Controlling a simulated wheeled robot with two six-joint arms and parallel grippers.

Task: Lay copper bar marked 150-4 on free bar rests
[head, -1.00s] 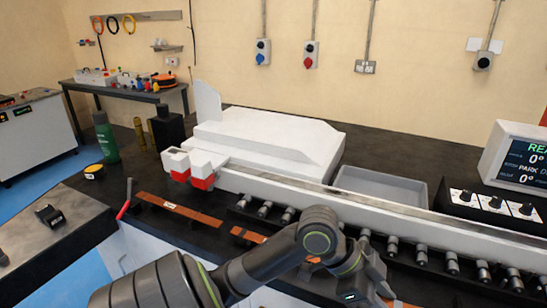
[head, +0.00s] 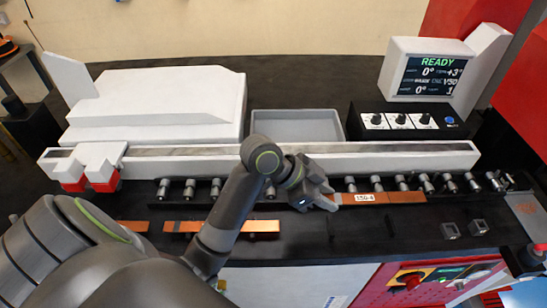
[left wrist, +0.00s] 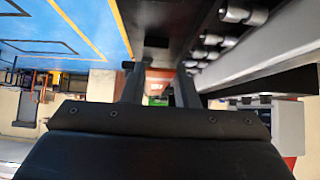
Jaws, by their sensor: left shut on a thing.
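The copper bar marked 150-4 (head: 400,197) lies lengthwise left to right in front of the row of metal tools, with its white label near its left end. My left gripper (head: 331,197) is shut on that left end. In the left wrist view the two dark fingers (left wrist: 160,92) have the brownish bar (left wrist: 160,74) between them, seen small and end-on. I cannot tell whether the bar touches anything below it. Another copper bar (head: 258,227) lies nearer the front, partly hidden by my left arm. The bar rests are not clearly made out. My right gripper is not seen.
The white bender beam (head: 400,160) runs behind the row of cylindrical tools (head: 376,182). A grey tray (head: 297,125) and a control box with knobs (head: 400,121) stand behind. Two small grey blocks (head: 450,230) sit at the right front.

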